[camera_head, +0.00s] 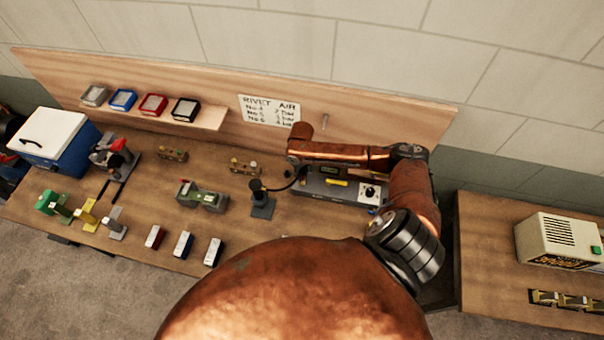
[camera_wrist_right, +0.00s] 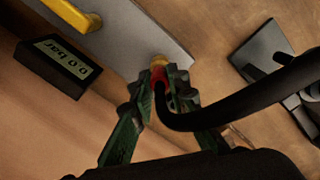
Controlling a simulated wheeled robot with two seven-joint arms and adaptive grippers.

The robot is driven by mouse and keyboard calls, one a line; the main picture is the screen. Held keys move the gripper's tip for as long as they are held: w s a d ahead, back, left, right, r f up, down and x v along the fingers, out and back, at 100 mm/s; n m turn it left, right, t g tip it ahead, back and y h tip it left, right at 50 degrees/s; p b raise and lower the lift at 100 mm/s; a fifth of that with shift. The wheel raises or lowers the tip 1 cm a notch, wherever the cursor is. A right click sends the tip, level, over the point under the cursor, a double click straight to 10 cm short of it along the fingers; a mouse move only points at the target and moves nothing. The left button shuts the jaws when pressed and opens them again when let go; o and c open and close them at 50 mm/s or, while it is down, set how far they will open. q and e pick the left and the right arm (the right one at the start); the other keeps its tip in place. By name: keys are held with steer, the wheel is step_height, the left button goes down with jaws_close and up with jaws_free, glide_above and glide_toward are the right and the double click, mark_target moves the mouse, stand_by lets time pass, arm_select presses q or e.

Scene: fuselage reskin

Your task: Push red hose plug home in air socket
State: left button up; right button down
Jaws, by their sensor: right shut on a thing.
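The red hose plug (camera_wrist_right: 160,76) is between the green fingers of my right gripper (camera_wrist_right: 161,84) in the right wrist view. The black hose (camera_wrist_right: 215,108) curves away from it to the right. The plug's front meets the brass air socket (camera_wrist_right: 158,60) at the edge of the grey air unit (camera_wrist_right: 130,35); how deep it sits I cannot tell. In the head view the air unit (camera_head: 325,190) stands near the back of the bench, and my right arm hides the plug and socket. My left gripper is not in view.
A pressure display (camera_wrist_right: 60,65) reads 0.0 bar, near a yellow handle (camera_wrist_right: 72,14). A black tool on a stand (camera_head: 262,205) is left of the air unit. A green-grey device (camera_head: 203,196) and small blocks lie further left. A backboard (camera_head: 230,92) rises behind.

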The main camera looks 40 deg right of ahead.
steer(key=shift+f+b, duration=0.4)
steer(key=shift+f, duration=0.6)
steer(key=c, duration=1.8)
jaws_free()
steer(key=shift+r, duration=0.15)
steer(key=shift+r+p, duration=0.7)
steer(key=shift+r, duration=1.7)
